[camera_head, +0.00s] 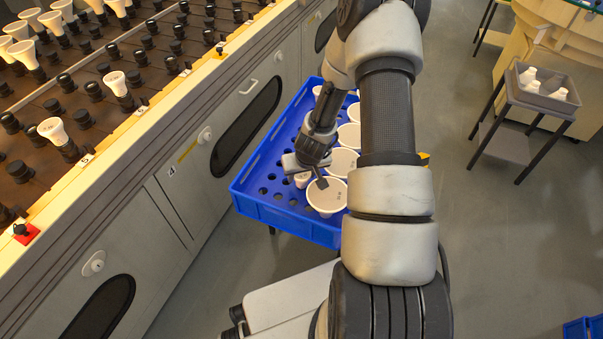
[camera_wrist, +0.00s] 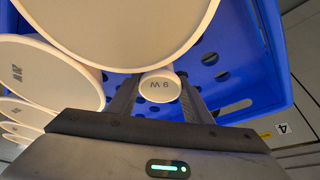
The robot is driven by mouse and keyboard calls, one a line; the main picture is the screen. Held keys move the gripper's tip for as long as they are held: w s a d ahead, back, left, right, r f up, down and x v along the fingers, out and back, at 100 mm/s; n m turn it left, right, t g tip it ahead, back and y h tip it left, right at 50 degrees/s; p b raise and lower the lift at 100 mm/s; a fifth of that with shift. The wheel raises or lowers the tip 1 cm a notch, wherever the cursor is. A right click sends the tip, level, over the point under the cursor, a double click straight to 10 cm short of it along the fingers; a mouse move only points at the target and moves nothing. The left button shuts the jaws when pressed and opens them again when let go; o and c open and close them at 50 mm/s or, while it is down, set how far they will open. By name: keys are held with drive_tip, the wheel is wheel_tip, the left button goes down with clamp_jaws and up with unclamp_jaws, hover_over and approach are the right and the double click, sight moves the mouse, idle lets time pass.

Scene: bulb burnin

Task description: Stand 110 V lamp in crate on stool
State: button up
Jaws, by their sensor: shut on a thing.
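The blue crate (camera_head: 285,222) stands beside the bench, with a round-holed floor and several large white lamps (camera_head: 327,198) in it. My gripper (camera_head: 305,172) is down inside the crate near its left front part. It is shut on a small white lamp (camera_head: 302,181), whose round face is marked something like "9 W" in the wrist view (camera_wrist: 160,87). The small lamp is right beside a large lamp (camera_wrist: 125,25); I cannot tell whether they touch. Its lower end is hidden, so I cannot tell whether it sits in a hole. No 110 V mark is legible.
The bench (camera_head: 150,135) on the left holds rows of black sockets, some with white lamps (camera_head: 55,132). Several holes at the crate's left side are free. A grey bin (camera_head: 540,90) with white items stands on a small table at the right. Open floor lies between.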

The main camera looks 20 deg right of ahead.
drive_tip(key=shift+f, duration=0.25)
drive_tip(key=shift+f, duration=0.25)
drive_tip(key=o, duration=1.1)
drive_tip(key=shift+o, duration=0.2)
drive_tip(key=p+v, duration=0.5)
drive_tip(key=v, duration=1.2)
drive_tip(key=shift+s+r, duration=0.1)
